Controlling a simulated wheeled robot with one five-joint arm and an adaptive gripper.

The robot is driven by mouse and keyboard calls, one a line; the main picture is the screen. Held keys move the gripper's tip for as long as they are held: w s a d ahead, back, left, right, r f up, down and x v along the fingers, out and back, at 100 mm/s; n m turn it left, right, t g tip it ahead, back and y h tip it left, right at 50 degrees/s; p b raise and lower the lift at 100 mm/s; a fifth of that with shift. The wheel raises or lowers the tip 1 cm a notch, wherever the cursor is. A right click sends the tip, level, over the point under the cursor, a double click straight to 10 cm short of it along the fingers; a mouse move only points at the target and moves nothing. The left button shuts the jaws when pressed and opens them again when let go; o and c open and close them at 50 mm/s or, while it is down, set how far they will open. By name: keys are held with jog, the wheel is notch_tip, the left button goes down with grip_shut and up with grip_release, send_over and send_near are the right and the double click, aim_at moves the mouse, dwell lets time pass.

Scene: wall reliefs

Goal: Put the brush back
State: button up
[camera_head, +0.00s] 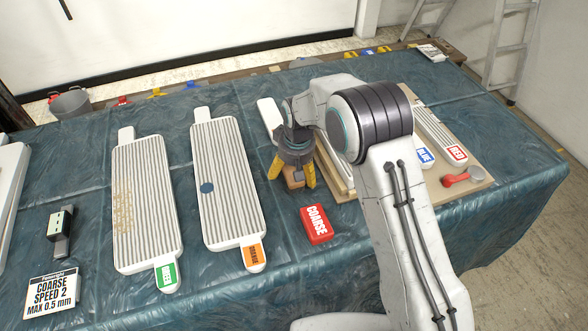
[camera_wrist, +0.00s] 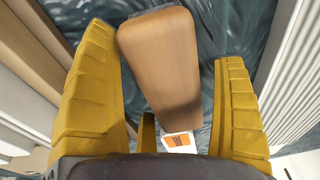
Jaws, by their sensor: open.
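The brush, seen as a wooden block (camera_wrist: 160,65) with a dark grey strip at its far end, lies between my fingers in the wrist view. In the head view it shows as a small brown block (camera_head: 293,178) on the blue cloth, beside the wooden tray (camera_head: 343,196). My gripper (camera_head: 292,174) is open and pointed down, with one yellow finger on each side of the brush. Gaps show between the block and the fingers in the wrist view. The arm hides part of the tray.
Striped panels with green (camera_head: 166,277) and orange (camera_head: 253,256) labels lie to the left. A red COARSE block (camera_head: 316,225) lies in front of the gripper. A black tool (camera_head: 61,232) and a card (camera_head: 52,293) lie far left. A red-handled tool (camera_head: 462,178) lies right.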

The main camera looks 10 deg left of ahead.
jog(key=shift+r, duration=0.15)
notch_tip(320, 180, up, 12)
jog(key=s+d, duration=0.1)
jog(key=s, duration=0.1)
jog(key=s+d+r+m, duration=0.1)
jog(key=s+d+r, duration=0.2)
jog(key=d+r, duration=0.35)
jog(key=s+d+r+m+t, duration=0.1)
jog(key=s+d+r+m, duration=0.15)
jog(key=s+d, duration=0.6)
jog(key=s+d+m, duration=0.1)
jog(key=s+d, duration=0.3)
jog(key=s, duration=0.3)
jog(key=s+d+f, duration=0.1)
jog(key=s+d, duration=0.3)
jog(key=s, duration=0.4)
jog(key=shift+s+d+m+t+h, duration=0.15)
jog(key=shift+s+m+t+h, duration=0.05)
jog(key=shift+m+t+h, duration=0.2)
